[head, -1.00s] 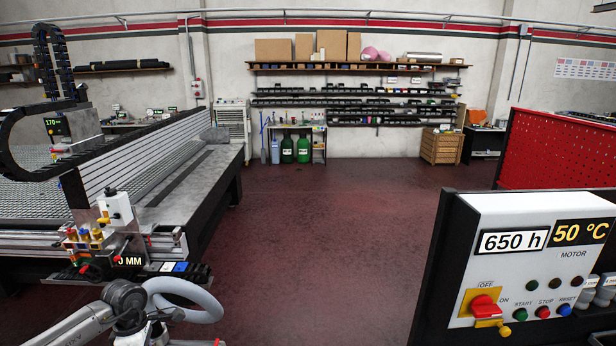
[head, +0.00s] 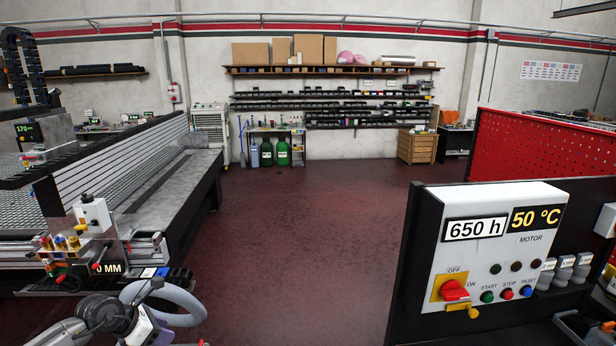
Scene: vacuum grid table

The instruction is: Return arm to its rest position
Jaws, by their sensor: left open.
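My left arm shows at the bottom left of the head view, as a dark joint with a silver link. My left gripper (head: 160,333) is at the bottom edge, mostly cut off, with its jaws open. I see nothing held in it. A thick grey hose loop (head: 178,292) curves beside it. The arm is in front of the near end of the vacuum grid table (head: 165,190), below the small tool block (head: 93,214) with coloured fittings. I cannot tell whether it touches anything. My right gripper is not in view.
A control panel (head: 470,262) with a red switch stands close at the right, with a red perforated board (head: 540,160) behind it. The dark red floor (head: 300,250) between table and panel is clear. Shelves, green canisters (head: 283,153) and a wooden crate (head: 417,147) are far back.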

